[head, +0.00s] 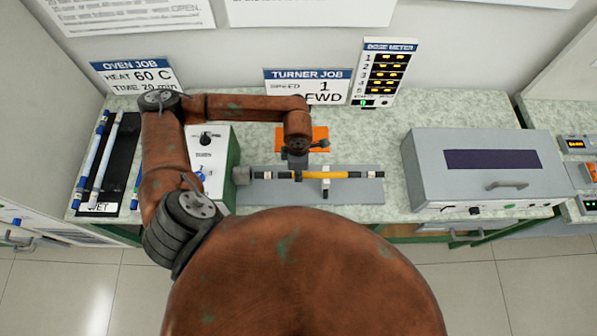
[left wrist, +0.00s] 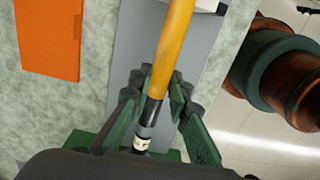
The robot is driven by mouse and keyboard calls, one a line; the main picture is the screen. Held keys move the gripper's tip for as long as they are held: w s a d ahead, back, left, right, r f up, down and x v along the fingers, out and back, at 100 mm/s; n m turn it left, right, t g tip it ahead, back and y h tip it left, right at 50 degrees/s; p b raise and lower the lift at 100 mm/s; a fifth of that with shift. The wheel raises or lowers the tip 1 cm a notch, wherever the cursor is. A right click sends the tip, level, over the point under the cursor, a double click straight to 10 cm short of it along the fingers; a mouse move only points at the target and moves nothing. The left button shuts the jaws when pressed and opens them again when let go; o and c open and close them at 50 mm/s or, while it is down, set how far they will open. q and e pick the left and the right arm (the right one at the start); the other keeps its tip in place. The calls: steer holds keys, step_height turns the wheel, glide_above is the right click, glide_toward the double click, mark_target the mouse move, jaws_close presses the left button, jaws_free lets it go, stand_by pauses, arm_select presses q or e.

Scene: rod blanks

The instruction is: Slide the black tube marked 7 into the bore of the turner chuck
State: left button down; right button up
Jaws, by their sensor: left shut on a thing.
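A rod with a yellow-orange middle (head: 325,175) and black end sections lies level along the turner's grey base (head: 365,192). The 7 mark cannot be read. My left gripper (head: 298,172) is shut on the black section left of the yellow part. The left wrist view also shows my left gripper (left wrist: 160,90) around the rod (left wrist: 171,45), with a pale band near its end. The grey chuck (head: 241,175) is at the rod's left end. I cannot tell whether the rod is inside its bore or only against it. My right gripper is not in view.
The green and white turner housing (head: 229,160) is left of the chuck. A black tray (head: 122,160) with several rods lies far left. A grey oven box (head: 485,165) stands right, with bare counter between.

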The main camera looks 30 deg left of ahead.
mark_target(282, 174)
arm_select(q)
steer(key=shift+s+a+b, duration=0.15)
steer(key=shift+s+a, duration=0.35)
steer(key=shift+a, duration=0.3)
steer(key=shift+s+a+b, duration=0.1)
steer(key=shift+s+a, duration=0.35)
steer(key=shift+a, duration=0.35)
steer(key=shift+s+a+b, duration=0.15)
steer(key=shift+s+a, duration=0.35)
steer(key=shift+a, duration=0.3)
stand_by(0.6)
steer(key=c, duration=1.7)
jaws_free()
steer(key=shift+c, duration=0.2)
step_height(282, 174, up, 12)
